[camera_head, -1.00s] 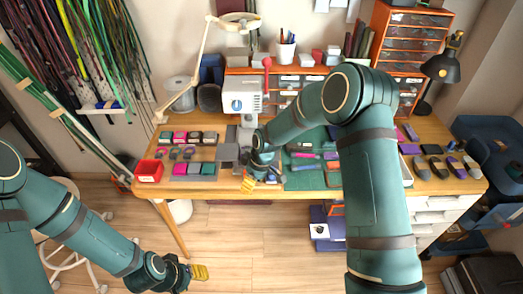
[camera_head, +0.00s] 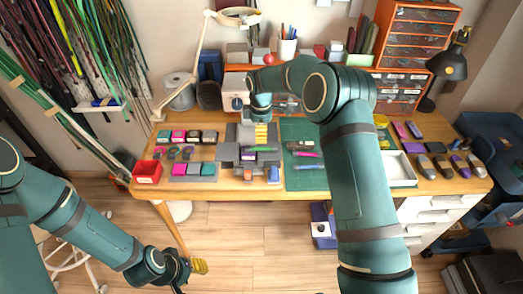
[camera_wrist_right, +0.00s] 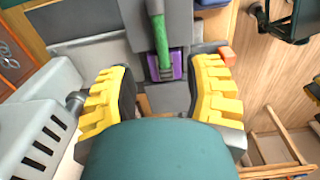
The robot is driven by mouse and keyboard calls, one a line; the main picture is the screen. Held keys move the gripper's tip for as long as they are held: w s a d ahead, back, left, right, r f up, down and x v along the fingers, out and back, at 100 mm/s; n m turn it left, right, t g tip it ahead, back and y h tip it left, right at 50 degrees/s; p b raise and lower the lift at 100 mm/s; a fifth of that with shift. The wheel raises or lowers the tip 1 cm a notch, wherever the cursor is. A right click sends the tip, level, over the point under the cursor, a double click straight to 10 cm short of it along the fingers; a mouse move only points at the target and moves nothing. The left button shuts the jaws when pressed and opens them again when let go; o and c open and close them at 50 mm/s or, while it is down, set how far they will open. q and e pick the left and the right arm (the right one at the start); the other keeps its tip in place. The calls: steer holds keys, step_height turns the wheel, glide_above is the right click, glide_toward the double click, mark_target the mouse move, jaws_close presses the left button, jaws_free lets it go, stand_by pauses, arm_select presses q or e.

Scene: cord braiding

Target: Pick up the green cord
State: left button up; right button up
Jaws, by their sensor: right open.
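The green cord (camera_head: 265,149) lies on the grey fixture at the middle of the workbench. In the right wrist view the green cord (camera_wrist_right: 158,32) runs from the top edge down to a purple piece (camera_wrist_right: 178,64). My right gripper (camera_head: 262,133) hangs over the fixture, just behind the cord in the head view. In the right wrist view my right gripper (camera_wrist_right: 161,88) has its yellow fingers wide apart, with nothing between them; the cord's near end lies ahead of the gap. My left gripper (camera_head: 200,267) is off the bench at lower left, and its opening is unclear.
A green cutting mat (camera_head: 305,180) with tools lies right of the fixture. A red bin (camera_head: 147,172) and several coloured blocks are at left. A white tray (camera_head: 399,170) is at right. A white machine (camera_head: 236,92) stands behind the fixture.

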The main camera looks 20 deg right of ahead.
mark_target(261, 147)
steer(key=shift+s+f+b, duration=0.15)
steer(key=shift+f+b, duration=0.5)
steer(key=shift+f, duration=2.85)
jaws_close()
